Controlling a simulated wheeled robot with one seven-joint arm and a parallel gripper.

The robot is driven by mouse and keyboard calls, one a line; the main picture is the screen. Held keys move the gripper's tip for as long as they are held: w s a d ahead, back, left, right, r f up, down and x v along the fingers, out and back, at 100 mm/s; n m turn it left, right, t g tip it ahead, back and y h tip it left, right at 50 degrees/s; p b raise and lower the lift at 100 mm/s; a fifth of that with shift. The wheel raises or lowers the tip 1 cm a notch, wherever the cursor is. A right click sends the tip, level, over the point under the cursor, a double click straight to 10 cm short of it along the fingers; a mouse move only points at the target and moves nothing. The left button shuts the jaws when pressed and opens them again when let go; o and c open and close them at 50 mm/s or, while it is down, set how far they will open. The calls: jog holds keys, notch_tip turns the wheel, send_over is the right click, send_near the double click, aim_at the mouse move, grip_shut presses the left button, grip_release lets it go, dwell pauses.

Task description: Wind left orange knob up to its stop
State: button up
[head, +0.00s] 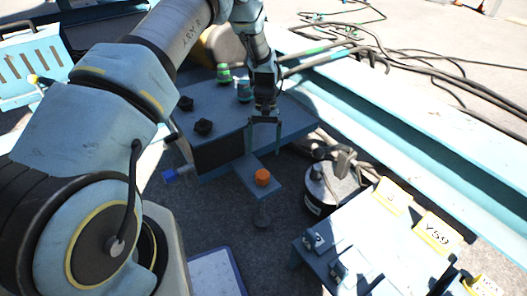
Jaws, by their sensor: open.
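An orange knob (262,177) sits upright on a small blue-grey plate (246,170) that juts out from the front of a blue bench in the head view. It is the only orange knob I can make out. My gripper (264,150) is open and points down just above and behind the knob. Its two fingers are spread apart with nothing between them. The fingertips appear apart from the knob, but the exact height gap is hard to tell.
A dark round canister (322,190) stands at right, near a table with yellow labels (436,232). Cables lie behind.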

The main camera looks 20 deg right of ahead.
aim_at(262, 174)
jog(key=shift+f+b, duration=0.15)
jog(key=shift+b, duration=0.8)
jog(key=s+t+h+b, duration=0.1)
jog(key=b, duration=0.4)
jog(key=s+a+t+b, duration=0.1)
jog(key=t+b, duration=0.1)
jog(key=b, duration=0.3)
jog(key=shift+s+a+r+h+b, duration=0.2)
jog(key=shift+s+h+b, duration=0.1)
jog(key=shift+h+b, duration=0.1)
jog(key=shift+t, duration=0.4)
jog(key=f+b, duration=0.2)
jog(key=f, duration=0.1)
jog(key=f+b, duration=0.2)
jog(key=f, duration=0.1)
jog(key=s+f+b, duration=0.1)
jog(key=f, duration=0.3)
jog(key=shift+a+b, duration=0.3)
jog(key=shift+b, duration=0.1)
jog(key=shift+r, duration=0.1)
jog(key=c, duration=1.4)
